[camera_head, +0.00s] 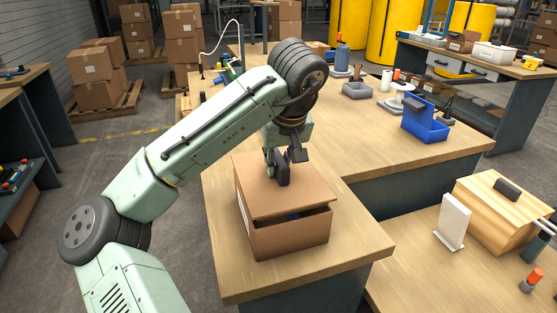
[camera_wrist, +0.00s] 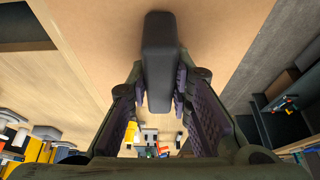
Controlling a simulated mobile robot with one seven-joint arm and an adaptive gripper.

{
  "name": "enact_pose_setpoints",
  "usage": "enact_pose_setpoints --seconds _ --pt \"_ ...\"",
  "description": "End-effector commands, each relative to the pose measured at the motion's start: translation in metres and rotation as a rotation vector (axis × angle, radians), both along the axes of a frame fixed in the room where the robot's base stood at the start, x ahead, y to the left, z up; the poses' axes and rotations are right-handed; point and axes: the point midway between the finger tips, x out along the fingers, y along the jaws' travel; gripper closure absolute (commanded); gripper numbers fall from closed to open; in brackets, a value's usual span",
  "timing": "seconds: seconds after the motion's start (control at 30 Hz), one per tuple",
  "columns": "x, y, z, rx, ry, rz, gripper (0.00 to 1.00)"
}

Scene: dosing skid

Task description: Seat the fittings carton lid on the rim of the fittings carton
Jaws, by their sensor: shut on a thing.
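The fittings carton (camera_head: 290,240) is an open brown box on the near end of the wooden bench. The fittings carton lid (camera_head: 254,186) is a flat brown panel over it, with a dark bar handle (camera_wrist: 160,50) on top. My gripper (camera_head: 283,170) is shut on that handle; its two fingers (camera_wrist: 158,95) flank it in the wrist view. The lid sits askew: a gap shows along the carton's front right side, with something blue inside. The lid's left front edge is close to the rim; I cannot tell if it touches. The far rim is hidden.
A blue bin (camera_head: 425,122), a grey tray (camera_head: 356,91) and a white spool (camera_head: 398,100) stand farther back on the bench. A wooden box (camera_head: 500,215) and a white panel (camera_head: 453,222) stand on the lower right surface. The bench around the carton is clear.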

Motion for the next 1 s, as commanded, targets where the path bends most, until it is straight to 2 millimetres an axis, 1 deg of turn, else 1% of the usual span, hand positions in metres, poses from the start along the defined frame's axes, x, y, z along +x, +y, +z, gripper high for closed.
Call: enact_pose_setpoints --seconds 0.63,1.0 --pt "-0.0001 0.0 -0.0004 0.0 0.0 0.0 1.0" --pt "-0.0001 0.0 -0.0087 0.0 0.0 0.0 1.0"
